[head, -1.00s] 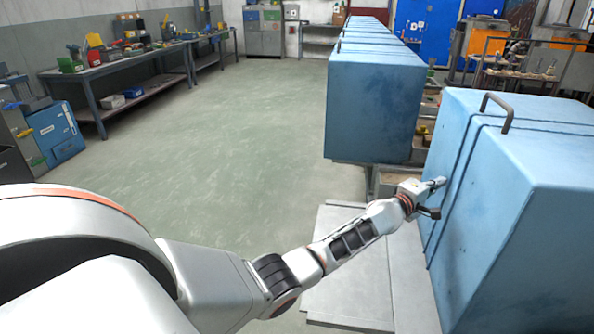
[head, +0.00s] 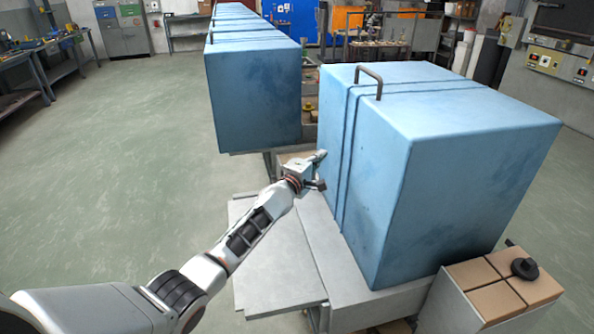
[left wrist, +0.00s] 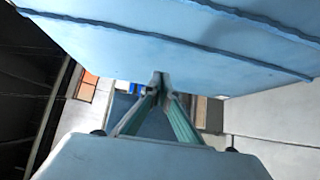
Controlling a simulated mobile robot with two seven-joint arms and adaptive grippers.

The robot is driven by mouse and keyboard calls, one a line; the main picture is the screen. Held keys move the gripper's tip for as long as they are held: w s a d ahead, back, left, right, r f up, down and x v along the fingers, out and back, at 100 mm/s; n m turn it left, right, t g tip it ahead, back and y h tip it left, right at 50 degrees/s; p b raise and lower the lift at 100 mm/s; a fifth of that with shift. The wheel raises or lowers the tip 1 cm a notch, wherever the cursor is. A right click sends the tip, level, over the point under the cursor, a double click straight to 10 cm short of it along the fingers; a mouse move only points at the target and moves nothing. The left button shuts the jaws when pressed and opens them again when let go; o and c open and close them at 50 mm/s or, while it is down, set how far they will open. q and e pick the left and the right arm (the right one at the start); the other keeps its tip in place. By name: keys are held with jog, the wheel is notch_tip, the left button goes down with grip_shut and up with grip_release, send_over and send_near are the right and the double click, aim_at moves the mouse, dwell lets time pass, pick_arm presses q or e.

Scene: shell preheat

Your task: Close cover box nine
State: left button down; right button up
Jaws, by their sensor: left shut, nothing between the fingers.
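The near blue cover box (head: 455,185) stands on a grey bench, right of the middle in the head view. It has a dark bar handle (head: 369,78) on top and two dark seams running over its top and side. No number shows on it. My left gripper (head: 321,155) is shut and empty, with its tips at the box's left edge. In the left wrist view the closed fingertips (left wrist: 159,82) are at the lower edge of a blue cover surface (left wrist: 190,40); I cannot tell whether they touch it. My right gripper is out of view.
A row of further blue boxes (head: 253,95) stands behind, with a gap before the near box. A grey shelf plate (head: 275,270) lies under my left arm. The floor at left is clear.

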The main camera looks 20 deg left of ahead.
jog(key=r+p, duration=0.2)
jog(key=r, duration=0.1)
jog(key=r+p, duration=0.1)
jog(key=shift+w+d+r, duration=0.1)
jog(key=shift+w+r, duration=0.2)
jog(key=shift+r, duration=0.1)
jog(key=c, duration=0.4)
pick_arm(q)
jog(key=s+f+m+g, duration=0.2)
jog(key=s+f+m, duration=0.4)
jog(key=s, duration=1.1)
jog(key=s+f+m+g, duration=0.2)
jog(key=s+f+m, duration=0.5)
jog(key=s, duration=1)
jog(key=s+f+m+g+y, duration=0.1)
jog(key=s+f+m+g, duration=0.1)
jog(key=s+f+m, duration=0.4)
jog(key=s+f, duration=0.5)
jog(key=s, duration=0.6)
jog(key=shift+s+a+m+g, duration=0.35)
jog(key=shift+a+m+g, duration=0.05)
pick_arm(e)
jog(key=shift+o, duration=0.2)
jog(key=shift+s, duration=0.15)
